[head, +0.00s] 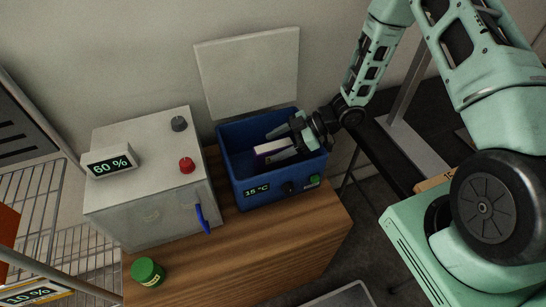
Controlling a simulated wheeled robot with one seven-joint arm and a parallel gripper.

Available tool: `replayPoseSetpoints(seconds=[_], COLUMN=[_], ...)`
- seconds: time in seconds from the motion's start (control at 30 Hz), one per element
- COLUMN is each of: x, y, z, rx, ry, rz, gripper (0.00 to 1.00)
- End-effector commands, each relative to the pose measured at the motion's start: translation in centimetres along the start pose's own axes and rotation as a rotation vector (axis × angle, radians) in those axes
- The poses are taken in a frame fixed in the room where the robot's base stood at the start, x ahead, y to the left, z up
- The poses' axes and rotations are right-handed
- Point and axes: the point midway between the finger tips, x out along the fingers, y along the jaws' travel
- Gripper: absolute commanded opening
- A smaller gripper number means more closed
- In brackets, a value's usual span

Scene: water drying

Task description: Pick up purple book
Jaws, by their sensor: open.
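The purple book (271,147) is small in the head view, with a pale face and a dark purple part. It sits within the opening of the blue box (236,178), near its right side. My gripper (277,144) reaches into the box from the right, its pale fingers spread open on either side of the book. I cannot tell whether the fingers touch it. The gripper hides part of the book and of the box's inside.
The blue box has a raised lid (248,72), a display reading about 15 °C and a green button. A grey-white cabinet (140,216) with knobs and a blue handle stands to its left. A green jar (148,271) stands at the wooden table's (250,240) front left. A wire rack (40,200) is at far left.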

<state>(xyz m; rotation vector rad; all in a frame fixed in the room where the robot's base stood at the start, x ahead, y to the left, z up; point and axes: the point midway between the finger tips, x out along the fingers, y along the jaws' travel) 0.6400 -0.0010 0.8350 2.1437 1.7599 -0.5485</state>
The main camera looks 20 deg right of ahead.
Motion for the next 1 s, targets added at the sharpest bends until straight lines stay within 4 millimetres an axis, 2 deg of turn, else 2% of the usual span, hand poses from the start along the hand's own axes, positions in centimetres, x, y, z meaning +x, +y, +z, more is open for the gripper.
replayPoseSetpoints(seconds=[0.2,0.27,0.43,0.47,0.77,1.0], x=[0.1,0.1,0.1,0.1,0.0,-0.8], y=[0.0,0.0,0.0,0.0,0.0,0.1], z=[0.0,0.0,0.0,0.0,-0.1,-1.5], rx=[-0.001,-0.001,-0.001,-0.001,-0.001,-0.004], ry=[0.000,0.000,-0.001,-0.001,0.000,0.000], rz=[0.001,0.001,0.000,0.000,0.001,0.001], gripper=[0.66,0.52,0.04,0.00,0.00,0.00])
